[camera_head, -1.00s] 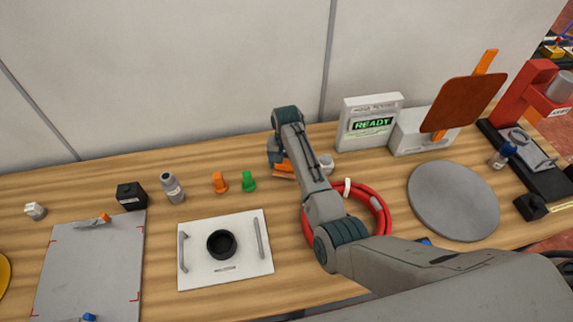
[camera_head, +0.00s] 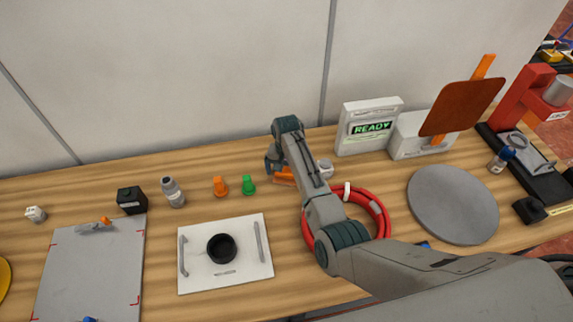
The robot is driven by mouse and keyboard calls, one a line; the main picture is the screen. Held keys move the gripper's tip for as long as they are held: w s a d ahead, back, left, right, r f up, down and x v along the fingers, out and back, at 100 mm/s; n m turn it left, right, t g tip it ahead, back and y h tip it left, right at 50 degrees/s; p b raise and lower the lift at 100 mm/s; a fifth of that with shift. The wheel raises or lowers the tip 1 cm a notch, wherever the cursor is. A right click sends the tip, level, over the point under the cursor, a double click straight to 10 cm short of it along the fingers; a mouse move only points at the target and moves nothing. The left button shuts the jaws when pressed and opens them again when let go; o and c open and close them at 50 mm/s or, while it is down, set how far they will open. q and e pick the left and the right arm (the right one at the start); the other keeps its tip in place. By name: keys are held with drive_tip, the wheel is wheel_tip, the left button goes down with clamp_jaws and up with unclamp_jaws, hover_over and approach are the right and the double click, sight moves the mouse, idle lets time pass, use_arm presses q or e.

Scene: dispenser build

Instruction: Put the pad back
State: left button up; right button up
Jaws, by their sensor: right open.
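No object is clearly marked as the pad. A brown square plate (camera_head: 462,106) on an orange strip (camera_head: 484,66) stands tilted at the back right. A round grey disc (camera_head: 453,204) lies flat on the right of the table. My right gripper (camera_head: 277,169) is at the back middle, beside a small orange piece (camera_head: 284,178). The jaws are open, but my arm and the small size hide much of them. I cannot tell whether they touch the orange piece. My left gripper is not in view.
A red hose coil (camera_head: 376,210) lies partly under my right arm. A READY display box (camera_head: 368,114) stands behind. A white plate with handles (camera_head: 248,270), green peg (camera_head: 248,183), orange peg (camera_head: 220,186) and grey bottle (camera_head: 173,193) are to the left. A red-black stand (camera_head: 520,100) is far right.

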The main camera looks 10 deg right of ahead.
wheel_tip(320, 180, up, 12)
drive_tip(key=b, duration=0.3)
idle(0.4)
